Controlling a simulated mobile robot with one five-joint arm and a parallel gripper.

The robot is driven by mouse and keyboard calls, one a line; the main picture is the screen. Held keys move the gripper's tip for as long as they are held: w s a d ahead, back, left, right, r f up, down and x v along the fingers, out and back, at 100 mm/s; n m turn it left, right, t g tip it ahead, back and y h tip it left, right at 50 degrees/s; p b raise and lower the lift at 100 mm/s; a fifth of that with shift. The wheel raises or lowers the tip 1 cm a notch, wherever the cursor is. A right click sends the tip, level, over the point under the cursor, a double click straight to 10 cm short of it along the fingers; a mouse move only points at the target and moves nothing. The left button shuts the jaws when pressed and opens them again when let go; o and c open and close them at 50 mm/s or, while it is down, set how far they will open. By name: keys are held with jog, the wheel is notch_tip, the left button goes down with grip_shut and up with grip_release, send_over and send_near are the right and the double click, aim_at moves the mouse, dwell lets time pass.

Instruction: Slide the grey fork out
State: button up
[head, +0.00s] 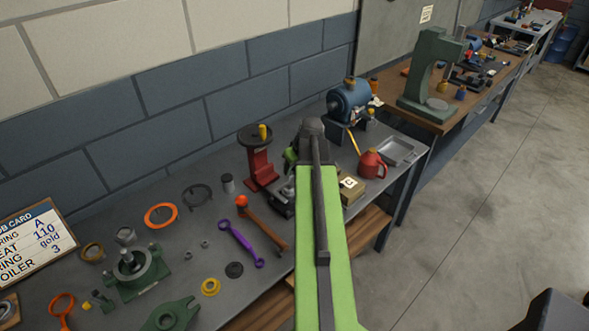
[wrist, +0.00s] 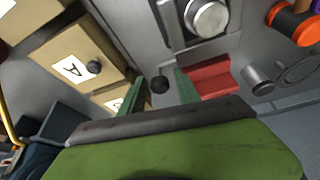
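I cannot pick out the grey fork for certain. A dark grey ring-shaped piece with lugs (head: 197,195) lies on the bench near the wall in the head view; I cannot tell if it is the fork. A green casing part (head: 137,274) with a metal shaft stands at the lower left, and a second green casing piece (head: 170,316) lies in front of it. My gripper (wrist: 158,77) is open in the wrist view, with nothing seen between its green fingers but a small dark round knob beyond them. My arm hides most of the gripper in the head view.
A red stand (head: 261,170) with a dark wheel, tan labelled boxes (head: 351,190), a red can (head: 372,164) and a metal tray (head: 398,151) crowd around my arm. A purple wrench (head: 240,243) and an orange-headed tool lie left of it. Open floor is at the right.

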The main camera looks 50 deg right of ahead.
grip_shut()
dwell(1.2)
